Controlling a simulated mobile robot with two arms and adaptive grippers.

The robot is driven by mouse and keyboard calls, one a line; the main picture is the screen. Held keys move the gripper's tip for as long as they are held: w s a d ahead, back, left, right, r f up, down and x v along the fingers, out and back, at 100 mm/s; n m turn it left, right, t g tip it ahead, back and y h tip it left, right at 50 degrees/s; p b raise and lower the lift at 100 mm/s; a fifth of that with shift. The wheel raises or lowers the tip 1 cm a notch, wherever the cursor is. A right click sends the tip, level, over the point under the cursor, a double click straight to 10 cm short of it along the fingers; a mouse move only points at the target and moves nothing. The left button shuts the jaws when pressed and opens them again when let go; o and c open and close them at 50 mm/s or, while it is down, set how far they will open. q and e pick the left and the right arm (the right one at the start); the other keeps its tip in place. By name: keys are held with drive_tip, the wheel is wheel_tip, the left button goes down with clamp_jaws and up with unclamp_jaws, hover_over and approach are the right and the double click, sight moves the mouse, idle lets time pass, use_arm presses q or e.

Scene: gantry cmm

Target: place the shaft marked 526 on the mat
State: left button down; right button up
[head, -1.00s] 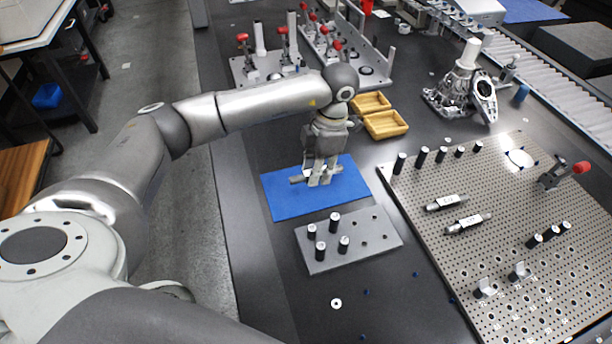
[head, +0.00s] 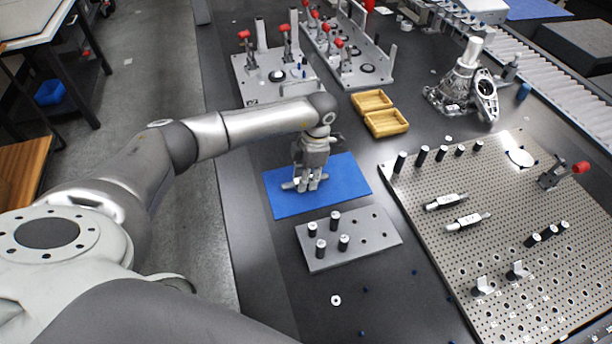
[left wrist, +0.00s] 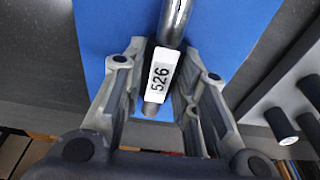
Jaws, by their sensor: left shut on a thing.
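The shaft marked 526 (left wrist: 172,28) is between the fingers of my left gripper (left wrist: 160,95) in the left wrist view, its white label readable. In the head view my left gripper (head: 306,184) is shut on this shaft (head: 289,186), low over the blue mat (head: 345,186). The shaft lies level, its ends showing on either side of the fingers. I cannot tell whether it touches the mat. The mat also shows in the left wrist view (left wrist: 235,40). My right gripper is not in view.
A grey block with black pegs (head: 375,245) stands just in front of the mat. Two yellow trays (head: 386,123) are behind it to the right. A perforated plate (head: 500,220) with two more shafts (head: 467,221) is at the right. Fixtures with red clamps (head: 270,75) stand at the back.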

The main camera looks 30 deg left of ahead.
use_arm(q)
drive_tip(key=c, duration=1.6)
unclamp_jaws()
drive_tip(key=shift+f, duration=0.1)
drive_tip(key=o, duration=0.5)
drive_tip(key=shift+c, duration=0.2)
wheel_tip(320, 180, up, 12)
drive_tip(key=w+d+b, duration=0.1)
drive_tip(key=shift+w, duration=0.15)
drive_tip(key=shift+d, duration=0.1)
